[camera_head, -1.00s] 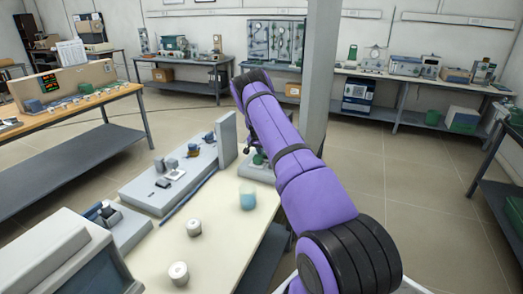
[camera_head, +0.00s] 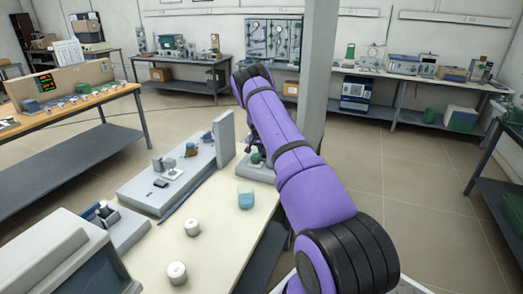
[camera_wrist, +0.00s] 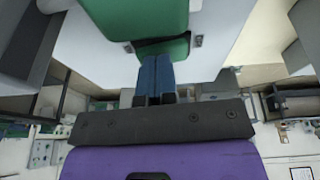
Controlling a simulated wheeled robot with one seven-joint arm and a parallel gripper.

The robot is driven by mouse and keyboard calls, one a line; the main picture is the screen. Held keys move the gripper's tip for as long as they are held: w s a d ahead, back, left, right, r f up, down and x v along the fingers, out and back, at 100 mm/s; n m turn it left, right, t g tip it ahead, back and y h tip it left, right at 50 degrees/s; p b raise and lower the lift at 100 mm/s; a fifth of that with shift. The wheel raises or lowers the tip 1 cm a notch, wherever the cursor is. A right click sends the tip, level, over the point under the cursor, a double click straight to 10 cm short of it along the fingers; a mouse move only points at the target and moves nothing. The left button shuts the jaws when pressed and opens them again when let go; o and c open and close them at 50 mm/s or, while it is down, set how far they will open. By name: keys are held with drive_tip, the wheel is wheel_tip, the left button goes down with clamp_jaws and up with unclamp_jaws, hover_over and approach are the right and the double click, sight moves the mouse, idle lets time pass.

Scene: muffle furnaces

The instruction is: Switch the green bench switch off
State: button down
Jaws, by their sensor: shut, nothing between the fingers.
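The green bench switch (camera_wrist: 160,22) fills the top middle of the wrist view, a green body with a dark slot or gap on it. In the head view a small green part (camera_head: 257,157) shows on a grey base at the bench's far end, partly hidden by my arm. My gripper (camera_wrist: 155,62) has its blue fingers together, with nothing between them. The fingertips are at the lower edge of the green switch, near the dark gap. I cannot tell whether they touch it. Whether the switch is on or off does not show clearly.
On the cream bench (camera_head: 215,235) stand a beaker with blue-green contents (camera_head: 245,197) and two white cylinders (camera_head: 192,228) (camera_head: 177,273). A grey upright panel (camera_head: 224,138) stands just left of the switch. A pillar (camera_head: 317,70) rises behind my arm. Floor to the right is clear.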

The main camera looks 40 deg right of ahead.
drive_tip(key=w+v, duration=0.1)
drive_tip(key=v, duration=0.9)
drive_tip(key=shift+s+r, duration=0.35)
drive_tip(key=shift+s, duration=0.15)
drive_tip(key=shift+a, duration=0.1)
